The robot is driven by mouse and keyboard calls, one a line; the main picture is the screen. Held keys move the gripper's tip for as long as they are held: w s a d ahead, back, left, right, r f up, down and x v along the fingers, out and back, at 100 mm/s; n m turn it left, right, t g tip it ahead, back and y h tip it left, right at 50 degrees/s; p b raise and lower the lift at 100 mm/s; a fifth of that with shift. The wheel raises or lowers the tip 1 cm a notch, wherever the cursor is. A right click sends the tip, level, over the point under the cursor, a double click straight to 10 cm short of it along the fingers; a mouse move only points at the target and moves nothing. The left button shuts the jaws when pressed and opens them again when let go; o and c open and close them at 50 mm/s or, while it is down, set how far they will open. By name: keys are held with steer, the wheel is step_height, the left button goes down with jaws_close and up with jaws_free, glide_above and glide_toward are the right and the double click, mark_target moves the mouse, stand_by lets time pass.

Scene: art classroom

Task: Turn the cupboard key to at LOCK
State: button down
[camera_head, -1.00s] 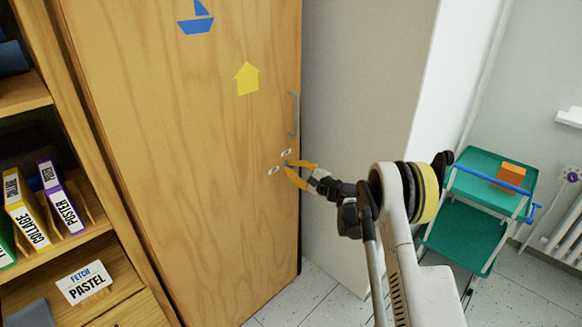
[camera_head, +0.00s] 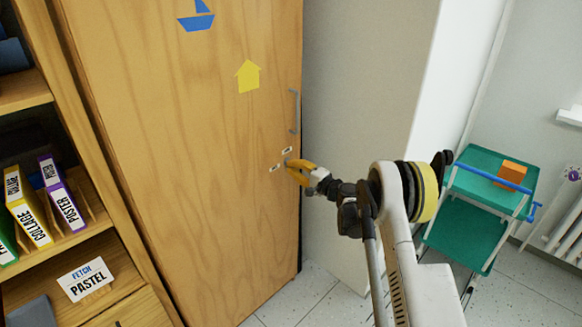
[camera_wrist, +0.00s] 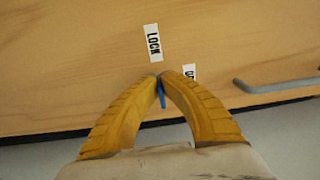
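The wooden cupboard door (camera_head: 190,130) is shut. Two small white labels sit near its right edge, an upper one (camera_head: 287,150) and a lower one (camera_head: 275,168). In the wrist view one label reads LOCK (camera_wrist: 153,43); the other label (camera_wrist: 189,72) is partly hidden behind a finger. My gripper (camera_head: 288,163) has its yellow fingers at the lock beside the labels. In the wrist view my gripper (camera_wrist: 160,77) has its fingertips together around the blue key (camera_wrist: 162,95), which shows between the fingers. The keyhole is hidden by the fingertips.
A grey door handle (camera_head: 293,112) is just above the lock; it also shows in the wrist view (camera_wrist: 280,86). An open shelf with folders (camera_head: 62,205) stands left. A green trolley (camera_head: 465,240) with an orange block (camera_head: 512,173) is at right.

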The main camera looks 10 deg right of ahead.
steer(key=c, duration=1.6)
jaws_free()
steer(key=v, duration=1.2)
